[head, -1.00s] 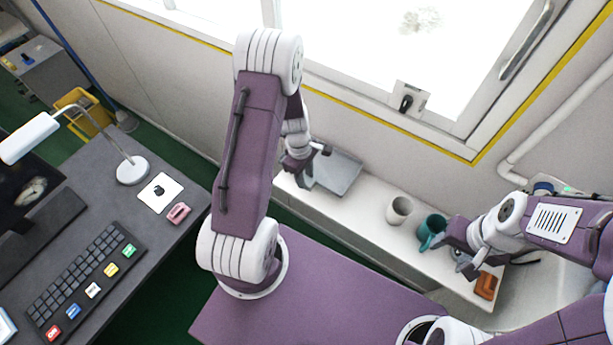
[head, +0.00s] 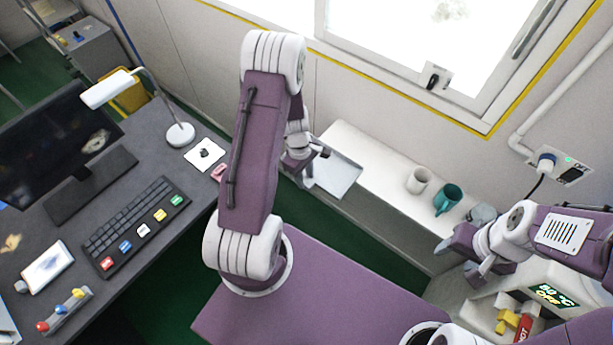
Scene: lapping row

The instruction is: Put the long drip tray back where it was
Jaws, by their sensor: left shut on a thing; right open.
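The long drip tray (head: 338,178) is a flat grey tray with a thin rim. My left gripper (head: 318,152) is shut on it near its far left end, and my arm hides part of the hold. The tray overlaps the front edge of the white ledge (head: 372,152) in the picture; I cannot tell whether it touches it. My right gripper (head: 458,257) is open and appears empty, in front of the ledge's right part.
A white mug (head: 417,180) and a teal mug (head: 447,199) stand on the ledge, right of the tray. A white unit with a lit display (head: 553,295) is at lower right. A desk with a keyboard (head: 137,227) and lamp (head: 180,135) is at left.

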